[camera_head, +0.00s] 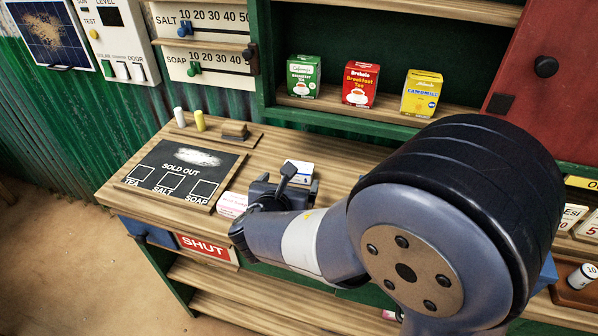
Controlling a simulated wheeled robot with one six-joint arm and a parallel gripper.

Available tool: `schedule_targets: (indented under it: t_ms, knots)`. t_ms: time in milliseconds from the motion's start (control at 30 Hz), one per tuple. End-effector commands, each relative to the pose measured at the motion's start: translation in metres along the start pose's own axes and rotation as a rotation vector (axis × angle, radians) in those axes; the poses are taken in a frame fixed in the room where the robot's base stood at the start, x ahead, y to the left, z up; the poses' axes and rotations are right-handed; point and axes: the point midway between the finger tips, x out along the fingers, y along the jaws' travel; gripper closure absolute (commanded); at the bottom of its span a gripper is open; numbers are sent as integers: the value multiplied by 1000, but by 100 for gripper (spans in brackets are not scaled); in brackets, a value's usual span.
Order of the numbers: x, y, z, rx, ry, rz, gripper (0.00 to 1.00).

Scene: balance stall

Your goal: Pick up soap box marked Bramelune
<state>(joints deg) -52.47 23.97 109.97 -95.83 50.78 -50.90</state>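A small white box with some blue and yellow (300,172) is on the wooden counter, just beyond my gripper and partly hidden by it. Another white box with pink-red print (232,204) lies on the counter to the left of my gripper. I cannot read the name Bramelune on either box. My gripper (286,188) is low over the counter between the two, closer to the white and blue box.
A slate marked SOLD OUT (183,175) lies at the left of the counter, with chalks (199,121) and an eraser (235,131) behind it. Tea boxes (361,84) stand on the back shelf. My arm hides much of the right side.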

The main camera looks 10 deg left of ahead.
Motion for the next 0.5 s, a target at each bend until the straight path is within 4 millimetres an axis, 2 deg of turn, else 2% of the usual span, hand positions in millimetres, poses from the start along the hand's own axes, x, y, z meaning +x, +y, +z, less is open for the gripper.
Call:
schedule_targets:
  t_ms: [100, 333, 500]
  knots:
    - [20, -1, -1, 2, 1, -3, 7]
    - [38, -1, 0, 1, 1, -3, 7]
    - [64, -3, 1, 1, 1, -4, 7]
